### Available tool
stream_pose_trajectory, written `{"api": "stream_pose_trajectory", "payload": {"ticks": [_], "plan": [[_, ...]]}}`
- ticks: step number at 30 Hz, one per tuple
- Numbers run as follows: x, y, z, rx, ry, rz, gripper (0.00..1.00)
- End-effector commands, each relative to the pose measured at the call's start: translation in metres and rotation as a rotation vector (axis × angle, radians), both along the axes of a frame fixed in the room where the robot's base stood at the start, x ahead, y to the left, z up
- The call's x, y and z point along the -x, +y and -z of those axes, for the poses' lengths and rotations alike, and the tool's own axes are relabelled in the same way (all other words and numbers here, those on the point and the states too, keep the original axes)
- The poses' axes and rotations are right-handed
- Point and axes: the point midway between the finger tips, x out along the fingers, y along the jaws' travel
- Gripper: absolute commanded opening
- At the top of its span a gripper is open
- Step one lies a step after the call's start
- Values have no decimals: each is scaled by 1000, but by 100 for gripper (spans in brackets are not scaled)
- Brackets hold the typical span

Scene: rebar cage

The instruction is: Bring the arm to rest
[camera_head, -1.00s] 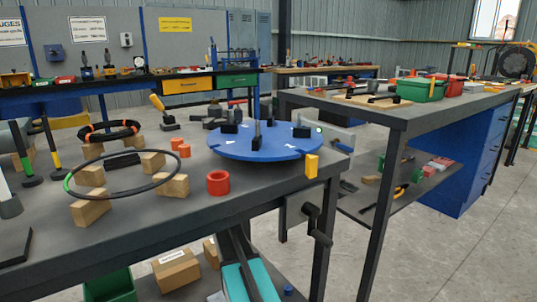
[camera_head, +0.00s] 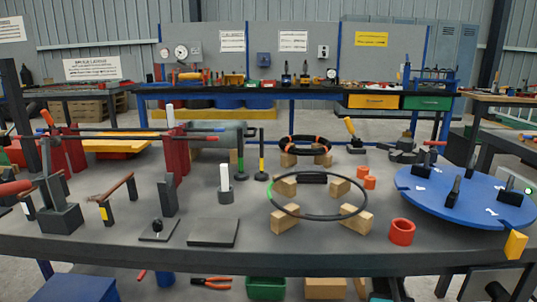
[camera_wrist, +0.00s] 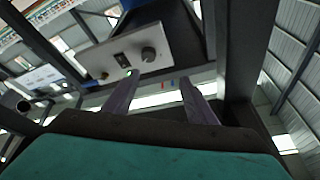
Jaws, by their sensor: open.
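My gripper (camera_wrist: 160,98) shows in the wrist view, its two fingers apart with nothing between them. Beyond the fingers is a pale panel (camera_wrist: 125,58) with a dark knob, and steel beams and roof sheeting fill the rest of that tilted view. My gripper does not show in the head view now. There, a black ring (camera_head: 318,216) rests on several wooden blocks on the grey workbench (camera_head: 290,248), to the left of a blue round plate (camera_head: 460,205).
A red cylinder (camera_head: 401,231) stands between the ring and the blue plate. Red stands and a bar crowd the bench's left side. A flat dark plate (camera_head: 213,232) lies near the front edge. A second bench (camera_head: 345,108) with tools runs behind.

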Motion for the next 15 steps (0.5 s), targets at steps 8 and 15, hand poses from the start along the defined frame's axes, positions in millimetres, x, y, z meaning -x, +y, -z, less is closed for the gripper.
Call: {"api": "stream_pose_trajectory", "payload": {"ticks": [8, 15], "plan": [[2, 33, 18, -46, 68, -35, 52], [16, 58, 52, -132, 118, -59, 52]]}}
